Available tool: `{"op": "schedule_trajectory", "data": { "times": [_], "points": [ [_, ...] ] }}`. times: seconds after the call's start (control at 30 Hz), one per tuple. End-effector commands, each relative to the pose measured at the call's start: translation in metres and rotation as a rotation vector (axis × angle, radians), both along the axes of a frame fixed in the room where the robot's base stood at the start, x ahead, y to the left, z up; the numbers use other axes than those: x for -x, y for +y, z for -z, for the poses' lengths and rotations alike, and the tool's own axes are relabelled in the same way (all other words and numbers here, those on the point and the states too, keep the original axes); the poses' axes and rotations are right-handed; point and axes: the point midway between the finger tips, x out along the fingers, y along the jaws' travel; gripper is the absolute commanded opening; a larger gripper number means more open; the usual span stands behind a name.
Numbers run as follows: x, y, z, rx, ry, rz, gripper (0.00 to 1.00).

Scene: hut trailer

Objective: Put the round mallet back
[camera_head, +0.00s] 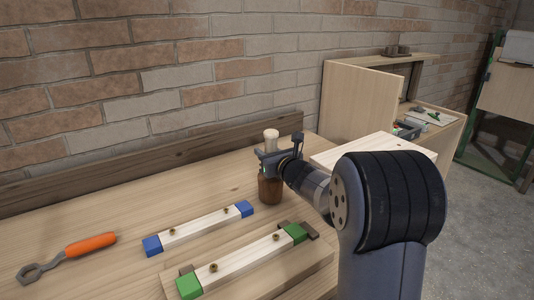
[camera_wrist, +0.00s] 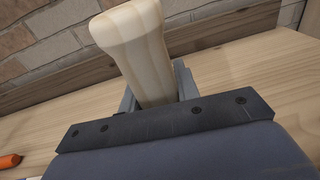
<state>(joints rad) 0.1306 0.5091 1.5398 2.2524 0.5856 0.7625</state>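The round mallet stands upright, with its pale wooden handle (camera_head: 271,137) on top and its brown round head (camera_head: 270,189) below, at the back right of the bench. My gripper (camera_head: 268,158) reaches in from the right at handle height. In the wrist view the handle (camera_wrist: 140,45) rises between the grey fingers (camera_wrist: 157,92), which lie close against both sides; the gripper looks shut on it. The fingers hide the middle of the mallet. I cannot tell whether the head rests on the bench or is slightly above it.
On the bench (camera_head: 120,210) lie an orange-handled wrench (camera_head: 75,250), a blue-ended bar (camera_head: 198,229) and a green-ended bar (camera_head: 245,262) on a board. A wooden ledge and brick wall stand behind. A pale cabinet (camera_head: 350,105) and small board (camera_head: 370,147) are at right.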

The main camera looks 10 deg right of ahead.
Motion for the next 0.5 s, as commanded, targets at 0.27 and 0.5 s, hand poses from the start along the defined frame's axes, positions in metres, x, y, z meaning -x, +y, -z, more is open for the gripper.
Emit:
{"op": "schedule_trajectory", "data": {
  "times": [0.27,0.5],
  "points": [
    [0.0000,0.0001,-0.0002,0.000,0.001,0.000,0.50],
    [0.0000,0.0000,-0.0019,0.000,0.001,0.000,0.50]
  ]
}}
